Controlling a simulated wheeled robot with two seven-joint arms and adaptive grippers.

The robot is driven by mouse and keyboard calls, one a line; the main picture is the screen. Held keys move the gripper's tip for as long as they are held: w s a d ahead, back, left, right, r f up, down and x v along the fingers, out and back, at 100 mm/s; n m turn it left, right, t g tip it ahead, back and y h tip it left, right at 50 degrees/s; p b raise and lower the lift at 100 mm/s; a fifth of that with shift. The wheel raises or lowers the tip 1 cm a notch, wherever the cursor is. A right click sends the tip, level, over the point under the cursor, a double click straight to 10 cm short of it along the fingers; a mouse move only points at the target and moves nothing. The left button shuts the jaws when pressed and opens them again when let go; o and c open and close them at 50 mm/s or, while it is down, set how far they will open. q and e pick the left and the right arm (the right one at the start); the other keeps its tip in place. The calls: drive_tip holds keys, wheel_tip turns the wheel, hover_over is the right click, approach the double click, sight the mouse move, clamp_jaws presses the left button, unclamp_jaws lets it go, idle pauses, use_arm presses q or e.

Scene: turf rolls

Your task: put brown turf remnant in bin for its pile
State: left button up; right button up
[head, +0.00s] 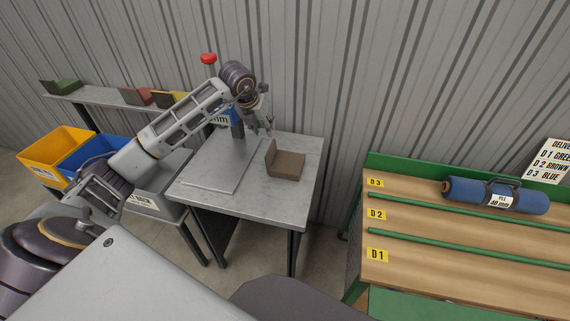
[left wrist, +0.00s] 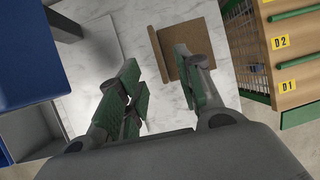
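The brown turf remnant (head: 287,166) is an L-shaped piece with one flap upright, standing on the grey table. In the left wrist view the remnant (left wrist: 160,60) lies beyond the fingertips, partly hidden by the right-hand finger. My left gripper (head: 264,125) is above the table, behind and a little left of the remnant in the head view. Its green-padded fingers (left wrist: 158,66) are apart with nothing between them. An orange bin (head: 52,143), a blue bin (head: 92,152) and a grey bin (head: 155,182) stand in a row at the left, partly hidden by my arm. My right gripper is not in view.
The grey table (head: 303,150) also bears a flat plate (head: 212,170) and a post with a red knob (head: 208,58). A shelf behind the bins holds green (head: 62,86), red and yellow samples. A wooden rack (head: 415,190) at the right holds a blue roll (head: 470,191).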

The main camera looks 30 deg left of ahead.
use_arm(q)
drive_tip(key=shift+s+a+f, duration=0.2)
drive_tip(key=shift+s, duration=0.2)
drive_tip(key=shift+f, duration=0.1)
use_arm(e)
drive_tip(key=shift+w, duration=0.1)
use_arm(q)
hover_over(270, 147)
drive_tip(key=s, duration=0.2)
drive_tip(key=f, duration=0.7)
drive_tip(key=shift+s+d+p, duration=0.1)
drive_tip(key=shift+s+p, duration=0.1)
drive_tip(key=shift+p, duration=0.1)
drive_tip(key=shift+w+f, duration=0.15)
drive_tip(key=shift+f, duration=0.2)
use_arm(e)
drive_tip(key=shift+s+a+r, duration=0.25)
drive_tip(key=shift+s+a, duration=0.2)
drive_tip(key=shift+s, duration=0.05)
use_arm(q)
drive_tip(key=shift+f, duration=0.1)
